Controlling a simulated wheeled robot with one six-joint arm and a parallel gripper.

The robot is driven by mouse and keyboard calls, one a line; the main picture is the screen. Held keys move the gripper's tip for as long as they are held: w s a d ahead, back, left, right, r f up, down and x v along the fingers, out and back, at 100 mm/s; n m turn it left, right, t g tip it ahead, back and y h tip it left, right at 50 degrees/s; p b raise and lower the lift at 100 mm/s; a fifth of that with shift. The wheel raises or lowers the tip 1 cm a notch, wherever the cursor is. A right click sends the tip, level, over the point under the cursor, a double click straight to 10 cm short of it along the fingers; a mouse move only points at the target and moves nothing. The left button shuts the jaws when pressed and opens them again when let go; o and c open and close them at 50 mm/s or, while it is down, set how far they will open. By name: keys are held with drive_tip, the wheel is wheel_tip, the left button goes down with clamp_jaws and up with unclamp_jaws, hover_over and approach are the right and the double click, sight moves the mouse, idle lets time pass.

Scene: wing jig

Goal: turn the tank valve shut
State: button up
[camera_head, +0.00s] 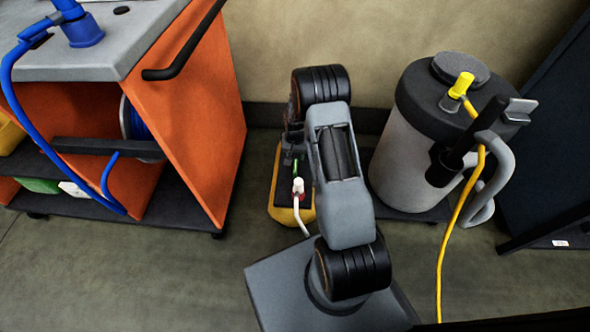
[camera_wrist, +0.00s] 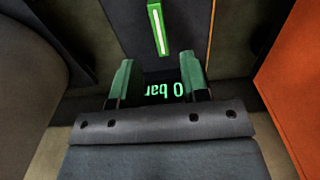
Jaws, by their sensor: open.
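A yellow tank unit (camera_head: 279,208) with a dark top stands low on the floor, partly hidden behind my arm. A small green bar shows on its top (camera_head: 295,168), beside a red and white fitting with a pale hose (camera_head: 298,188). In the wrist view, a green bar with a white stripe (camera_wrist: 158,28) lies ahead of my gripper (camera_wrist: 157,63); it may be the valve lever, but I cannot tell. My gripper's two green fingers are apart with nothing between them. My gripper is mostly hidden in the head view.
An orange cart (camera_head: 206,115) with a blue hose (camera_head: 10,85) stands at left. A grey canister (camera_head: 400,155) with a yellow hose (camera_head: 446,250) stands at right, close to the arm. A wall (camera_head: 290,40) is behind. Open floor (camera_head: 130,275) lies at front left.

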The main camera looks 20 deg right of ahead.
sight(295, 165)
wheel_tip(295, 165, down, 8)
drive_tip(key=b, duration=0.2)
drive_tip(key=shift+b, duration=0.35)
drive_tip(key=shift+c, duration=0.4)
clamp_jaws()
